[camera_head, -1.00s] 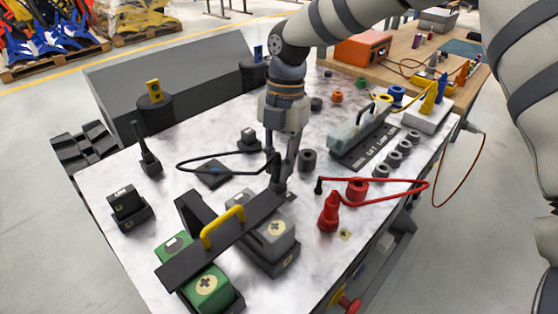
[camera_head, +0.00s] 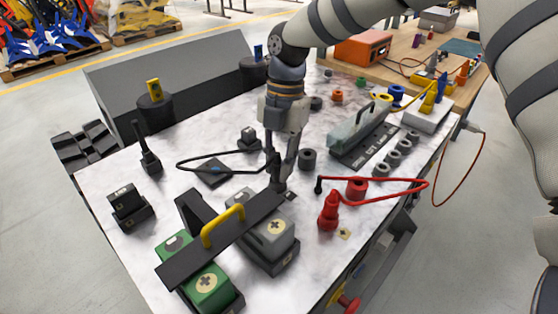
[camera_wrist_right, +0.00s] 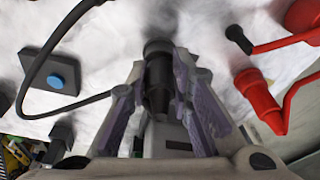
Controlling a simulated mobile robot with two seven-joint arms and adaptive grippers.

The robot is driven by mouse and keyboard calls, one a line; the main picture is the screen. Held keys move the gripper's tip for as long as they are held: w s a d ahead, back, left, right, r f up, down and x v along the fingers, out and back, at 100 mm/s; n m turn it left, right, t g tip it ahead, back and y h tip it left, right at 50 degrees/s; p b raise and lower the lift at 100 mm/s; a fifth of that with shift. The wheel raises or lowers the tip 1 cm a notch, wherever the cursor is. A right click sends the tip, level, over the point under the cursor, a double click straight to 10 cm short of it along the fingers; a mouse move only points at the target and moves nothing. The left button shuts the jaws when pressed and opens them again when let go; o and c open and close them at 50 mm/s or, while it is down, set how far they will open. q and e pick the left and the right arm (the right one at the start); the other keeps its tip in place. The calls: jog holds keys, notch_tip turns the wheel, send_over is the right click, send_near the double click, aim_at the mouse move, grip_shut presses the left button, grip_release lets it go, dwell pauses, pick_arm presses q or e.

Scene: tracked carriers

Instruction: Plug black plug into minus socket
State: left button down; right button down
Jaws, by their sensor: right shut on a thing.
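My right gripper (camera_head: 280,182) points straight down at the middle of the marble-topped table and is shut on the black plug (camera_head: 274,164). In the right wrist view, the black plug (camera_wrist_right: 158,80) stands upright between the purple-padded fingers (camera_wrist_right: 160,100), and its black cable leaves to the left. A dark round part lies at the plug's far end; I cannot tell whether it is the minus socket or part of the plug. A small dark label (camera_head: 291,195) lies beside the fingertips. The fingers hide the plug's foot. My left gripper is not in view.
The red plug (camera_head: 330,211) stands to the right, with a yellow plus label (camera_head: 345,234) beside it and its red cable alongside. A dark carrier bar with a yellow handle (camera_head: 223,225) lies across green and grey blocks in front. A dark box with a blue button (camera_head: 214,172) is to the left.

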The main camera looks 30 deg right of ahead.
jog(key=shift+f, duration=0.25)
jog(key=c, duration=1.3)
grip_release()
jog(key=shift+c, duration=0.2)
notch_tip(320, 180, up, 12)
jog(key=w+d, duration=0.1)
jog(key=shift+d, duration=0.35)
